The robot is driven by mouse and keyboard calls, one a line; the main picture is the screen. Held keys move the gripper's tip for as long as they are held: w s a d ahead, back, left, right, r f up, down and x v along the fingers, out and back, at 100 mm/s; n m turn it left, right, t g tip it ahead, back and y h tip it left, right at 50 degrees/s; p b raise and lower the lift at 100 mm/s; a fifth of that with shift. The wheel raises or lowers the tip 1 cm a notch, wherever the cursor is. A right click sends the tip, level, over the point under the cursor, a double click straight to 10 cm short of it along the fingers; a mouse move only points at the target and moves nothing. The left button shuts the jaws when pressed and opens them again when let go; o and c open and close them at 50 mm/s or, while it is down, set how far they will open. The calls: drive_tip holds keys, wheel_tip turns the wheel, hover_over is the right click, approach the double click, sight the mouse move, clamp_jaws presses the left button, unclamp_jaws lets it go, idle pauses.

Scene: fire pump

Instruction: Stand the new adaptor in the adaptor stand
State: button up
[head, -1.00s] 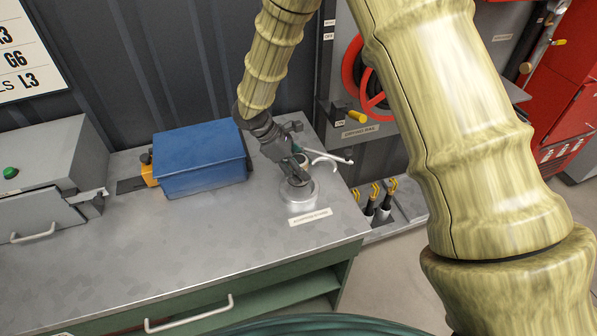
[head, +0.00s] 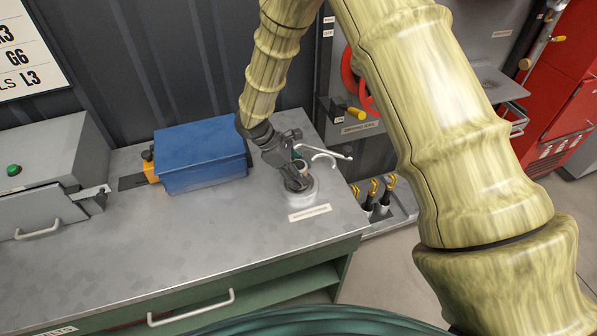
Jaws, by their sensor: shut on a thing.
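My gripper (head: 300,186) points down at the right end of the grey bench, just behind a white label (head: 310,213) whose print is too small to read. It is shut on the adaptor, which is mostly hidden by the fingers. A pale round piece (head: 303,199), which looks like the adaptor stand, shows directly below the fingertips. I cannot tell whether the adaptor touches the stand or sits in it.
A blue box (head: 202,160) stands left of my gripper. A pale hooked tool (head: 325,158) lies close behind it. A grey cabinet (head: 45,165) stands at the far left. The bench (head: 190,250) is clear in front.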

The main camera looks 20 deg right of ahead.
drive_tip(key=shift+f, duration=0.2)
drive_tip(key=o, duration=1.2)
drive_tip(key=shift+r, duration=0.3)
drive_tip(key=b+v, duration=0.3)
drive_tip(key=v, duration=0.9)
drive_tip(key=shift+s+r, duration=0.1)
drive_tip(key=shift+r, duration=0.2)
